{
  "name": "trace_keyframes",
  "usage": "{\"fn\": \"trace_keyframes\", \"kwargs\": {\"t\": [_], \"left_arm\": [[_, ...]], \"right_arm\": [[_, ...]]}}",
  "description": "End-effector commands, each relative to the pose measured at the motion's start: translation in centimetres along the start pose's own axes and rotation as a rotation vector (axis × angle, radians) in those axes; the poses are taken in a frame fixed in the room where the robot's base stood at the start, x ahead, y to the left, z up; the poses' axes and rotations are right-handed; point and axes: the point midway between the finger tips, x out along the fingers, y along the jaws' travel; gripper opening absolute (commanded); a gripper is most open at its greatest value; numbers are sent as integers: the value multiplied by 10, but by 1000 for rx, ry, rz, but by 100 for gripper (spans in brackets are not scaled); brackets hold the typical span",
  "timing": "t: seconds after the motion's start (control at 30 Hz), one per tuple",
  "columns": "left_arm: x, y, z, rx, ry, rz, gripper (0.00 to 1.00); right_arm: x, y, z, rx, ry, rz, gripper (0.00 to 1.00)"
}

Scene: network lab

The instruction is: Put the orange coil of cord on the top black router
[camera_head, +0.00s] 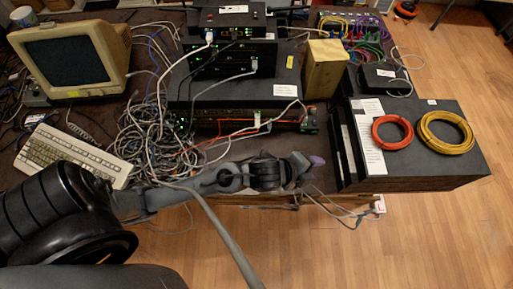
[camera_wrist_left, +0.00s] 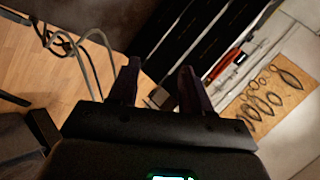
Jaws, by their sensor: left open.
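The orange coil of cord (camera_head: 374,134) lies flat on a large black case at the right, left of a yellow coil (camera_head: 446,150). The top black router (camera_head: 212,20) is at the top of a stack of black devices at the back centre, with a white label on it. My left gripper (camera_head: 314,165) is in front of the stack, left of and apart from the orange coil. In the left wrist view, its two fingers (camera_wrist_left: 160,64) are apart with nothing held between them. I cannot make out the orange coil in that view. My right gripper is not in view.
The black case (camera_head: 455,172) stands right of my left gripper. A tan box (camera_head: 325,68) stands beside the stack. Tangled cables (camera_head: 150,135) cover the table's middle. A keyboard (camera_head: 72,155) and an old monitor (camera_head: 70,58) are at the left. Loose cables hang near the front edge.

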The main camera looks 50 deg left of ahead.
Motion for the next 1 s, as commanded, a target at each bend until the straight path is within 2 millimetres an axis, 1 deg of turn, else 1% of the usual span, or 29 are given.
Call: {"fn": "trace_keyframes", "kwargs": {"t": [0.03,0.07,0.1,0.2,0.3,0.4,0.5,0.6,0.87,1.0], "left_arm": [[-13,26,13,-209,-55,61,49],[-21,39,22,-333,-96,93,49],[-32,56,34,-488,-152,131,49],[-60,96,57,-821,-294,205,49],[-84,127,73,-1069,-420,249,49],[-103,148,82,-1230,-514,272,49],[-114,158,87,-1316,-569,280,49],[-118,162,89,-1348,-589,283,49],[-118,162,89,-1348,-589,283,49],[-121,157,87,-1346,-589,283,49]], "right_arm": [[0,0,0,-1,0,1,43],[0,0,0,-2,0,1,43],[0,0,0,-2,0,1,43],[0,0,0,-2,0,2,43],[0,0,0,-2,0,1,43],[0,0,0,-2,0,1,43],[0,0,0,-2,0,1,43],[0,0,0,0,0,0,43],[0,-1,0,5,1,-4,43],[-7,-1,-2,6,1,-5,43]]}}
